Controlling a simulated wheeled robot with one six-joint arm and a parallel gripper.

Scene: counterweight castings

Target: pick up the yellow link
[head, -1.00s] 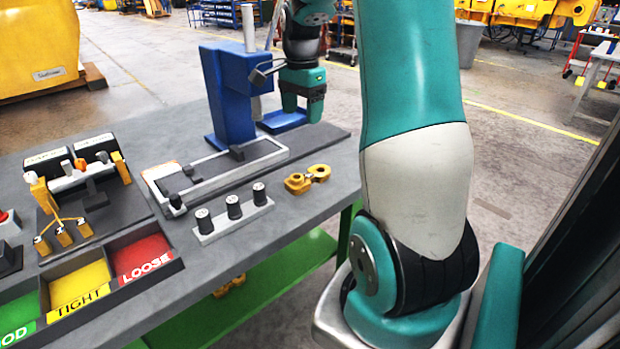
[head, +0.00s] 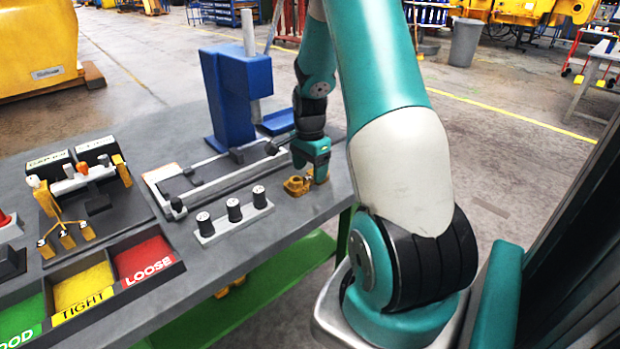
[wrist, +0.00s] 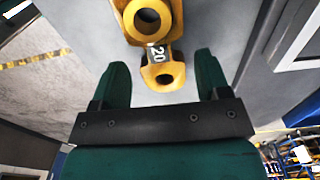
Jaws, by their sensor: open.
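The yellow link (head: 296,186) lies on the grey bench top near its right edge. In the wrist view the yellow link (wrist: 158,40) shows a large ring, a white "20" on its neck and a smaller holed end. My gripper (head: 312,170) is low over the bench at the link. In the wrist view my gripper (wrist: 162,85) is open, with one finger on each side of the link's smaller end. I cannot tell whether either finger touches it. In the head view my gripper hides part of the link.
A row of black-topped gauges (head: 233,212) stands left of the link. A grey fixture (head: 215,180) and a blue press (head: 229,95) stand behind. Bins marked TIGHT (head: 82,308) and LOOSE (head: 148,270) are at the front left. A green shelf (head: 270,275) is below the bench.

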